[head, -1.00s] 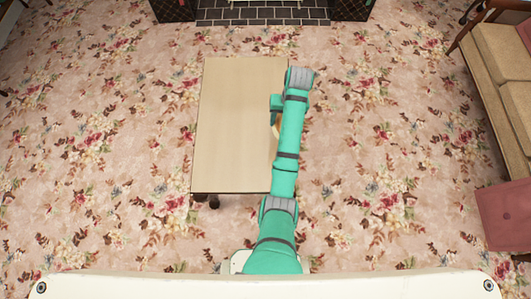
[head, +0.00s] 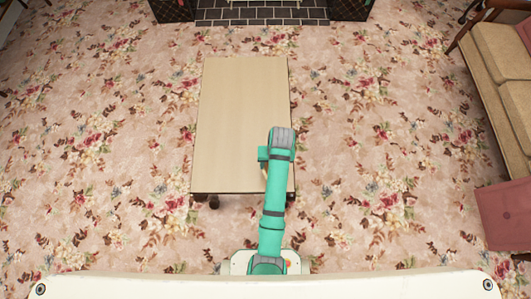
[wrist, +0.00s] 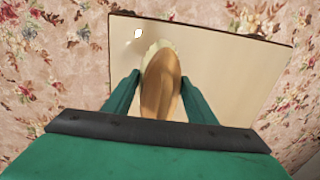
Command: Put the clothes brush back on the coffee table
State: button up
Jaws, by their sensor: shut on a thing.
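The clothes brush (wrist: 160,82) shows in the wrist view, with a brown wooden back and pale bristles along its far edge. My gripper (wrist: 160,85) is shut on it, one green finger on each side. The coffee table (head: 240,110) is a pale wooden rectangle in the head view. Its top also shows behind the brush in the wrist view (wrist: 225,65). My arm reaches over the table's near right part. In the head view the brush is mostly hidden by my arm. I cannot tell whether the brush touches the table top.
The visible table top is bare. A beige sofa (head: 505,75) with a pink cushion (head: 507,212) stands at the right. A dark brick hearth (head: 262,16) lies beyond the table. Floral carpet (head: 90,150) around the table is clear.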

jog(key=f, duration=0.1)
jog(key=s+a+f, duration=0.1)
jog(key=a+f, duration=0.1)
jog(key=shift+s, duration=0.3)
jog(key=shift+s+a+f, duration=0.1)
jog(key=shift+a+f, duration=0.05)
jog(key=shift+f, duration=0.85)
jog(key=shift+s+a+f, duration=0.1)
jog(key=shift+a+f, duration=0.05)
jog(key=shift+f, duration=0.8)
jog(key=o, duration=1.1)
jog(key=shift+c, duration=0.2)
